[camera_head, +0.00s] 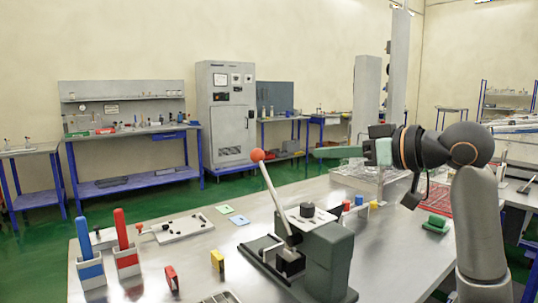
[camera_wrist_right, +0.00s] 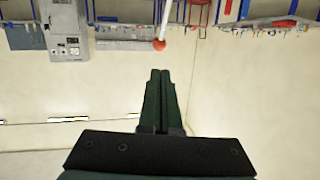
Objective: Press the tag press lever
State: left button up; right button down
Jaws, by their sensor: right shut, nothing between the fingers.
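The tag press (camera_head: 328,258) is a dark green body on the steel table, with a pale lever (camera_head: 271,195) tilted up and to the left. The lever ends in a red ball knob (camera_head: 257,155). My right gripper (camera_head: 318,153) is shut and empty, its green fingers pointing left, to the right of the knob at about its height in the picture. A clear gap shows between them. In the right wrist view, which is upside down, the knob (camera_wrist_right: 159,45) shows just beyond the shut fingertips (camera_wrist_right: 160,72). My left gripper is not in view.
On the steel table (camera_head: 205,260) stand a blue-handled holder (camera_head: 90,268) and a red-handled holder (camera_head: 125,257). A white plate with a red-knobbed clamp (camera_head: 180,228) lies behind them. A green block (camera_head: 436,224) sits at the right. The air around the knob looks clear.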

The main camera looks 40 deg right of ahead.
jog(key=shift+w, duration=0.1)
jog(key=p, duration=0.3)
send_near(263, 155)
jog(key=x, duration=0.5)
jog(key=shift+r, duration=0.15)
jog(key=shift+w+a+p, duration=0.15)
jog(key=shift+w+p, duration=0.3)
jog(key=shift+w, duration=0.2)
jog(key=shift+w+f, duration=0.25)
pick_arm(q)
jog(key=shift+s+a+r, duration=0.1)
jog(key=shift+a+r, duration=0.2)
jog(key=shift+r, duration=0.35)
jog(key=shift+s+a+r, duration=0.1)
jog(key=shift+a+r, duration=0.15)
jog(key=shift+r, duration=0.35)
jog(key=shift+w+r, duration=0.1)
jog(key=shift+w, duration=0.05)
